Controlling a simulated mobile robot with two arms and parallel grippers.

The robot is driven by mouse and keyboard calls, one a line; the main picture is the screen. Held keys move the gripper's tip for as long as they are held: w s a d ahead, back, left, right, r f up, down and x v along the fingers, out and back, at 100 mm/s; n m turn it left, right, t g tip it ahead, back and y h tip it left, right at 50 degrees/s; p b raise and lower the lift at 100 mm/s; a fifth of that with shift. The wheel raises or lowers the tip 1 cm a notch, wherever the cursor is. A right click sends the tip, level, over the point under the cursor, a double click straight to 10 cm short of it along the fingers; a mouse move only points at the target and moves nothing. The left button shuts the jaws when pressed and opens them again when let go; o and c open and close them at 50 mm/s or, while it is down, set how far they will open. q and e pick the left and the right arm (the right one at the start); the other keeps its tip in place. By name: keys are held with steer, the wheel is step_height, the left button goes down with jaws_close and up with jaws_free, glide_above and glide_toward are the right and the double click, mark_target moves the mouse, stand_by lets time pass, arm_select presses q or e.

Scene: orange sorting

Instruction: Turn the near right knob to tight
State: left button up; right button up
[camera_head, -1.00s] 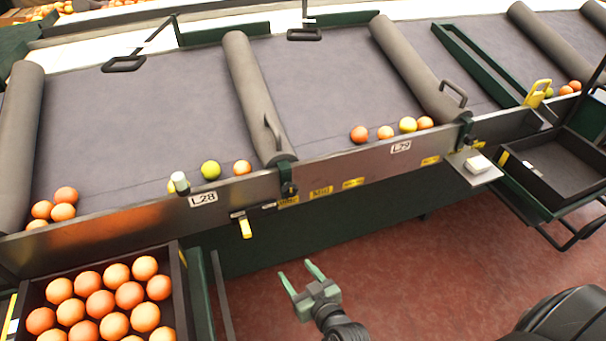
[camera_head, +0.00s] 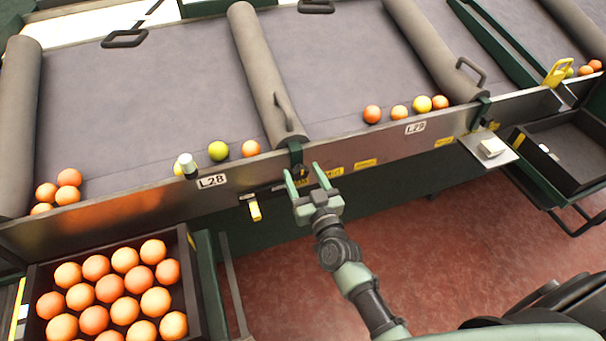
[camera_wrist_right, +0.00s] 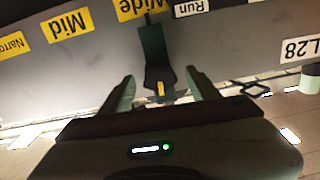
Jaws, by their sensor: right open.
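A dark green knob-like fitting (camera_head: 295,152) sits on the metal rail at the near end of the middle roller. It also shows in the right wrist view (camera_wrist_right: 153,45), with a small yellow mark at one end. Yellow labels beside it read Wide, Mid and Narrow; I see no label reading tight. My right gripper (camera_head: 302,170) is open just in front of the fitting. In the right wrist view its fingers (camera_wrist_right: 160,78) stand on either side of the fitting's marked end, with no clear contact. My left gripper is out of view.
A yellow-handled lever (camera_head: 255,208) hangs below the rail, left of my right gripper. A crate of oranges (camera_head: 193,275) is at lower left, and a small shelf (camera_head: 490,148) juts out at right.

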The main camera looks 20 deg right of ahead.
jaws_close()
steer(key=shift+m, duration=0.4)
steer(key=m, duration=0.2)
steer(key=shift+m+p, duration=0.3)
steer(key=shift+m, duration=0.1)
steer(key=m, duration=0.4)
steer(key=shift+d+f+m, duration=0.15)
steer(key=shift+m, duration=0.15)
steer(key=m, duration=0.4)
steer(key=shift+d+f+m, duration=0.1)
steer(key=shift+m, duration=0.2)
steer(key=shift+f+m+b, duration=0.1)
steer(key=shift+m+b, duration=0.55)
steer(key=shift+m, duration=1.55)
